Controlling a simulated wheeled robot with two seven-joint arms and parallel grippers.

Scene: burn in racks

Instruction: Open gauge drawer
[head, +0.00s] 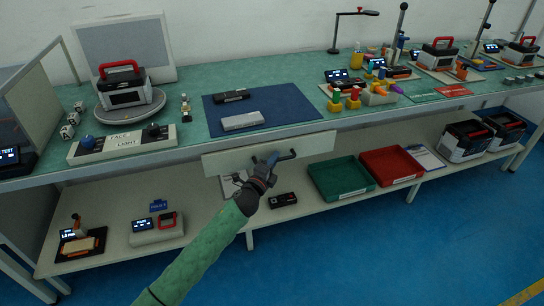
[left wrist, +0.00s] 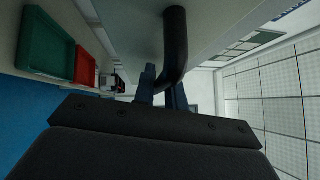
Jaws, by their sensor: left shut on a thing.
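The gauge drawer is the white front panel (head: 309,146) under the bench top, with a dark bar handle (head: 287,155). My left gripper (head: 269,163) is at the handle's left part, its green-sleeved arm coming from below. In the left wrist view the fingers (left wrist: 160,88) are closed around the dark bent handle (left wrist: 176,45), close to the pale drawer front (left wrist: 130,20). The drawer front appears to stand a little proud of the bench edge; how far it is open I cannot tell. My right gripper is not in view.
Above the drawer, a blue mat (head: 285,103) holds a grey block (head: 242,121) and a black device (head: 231,96). On the lower shelf stand a green tray (head: 341,190), a red tray (head: 391,179) and a small black box (head: 282,200). The blue floor in front is clear.

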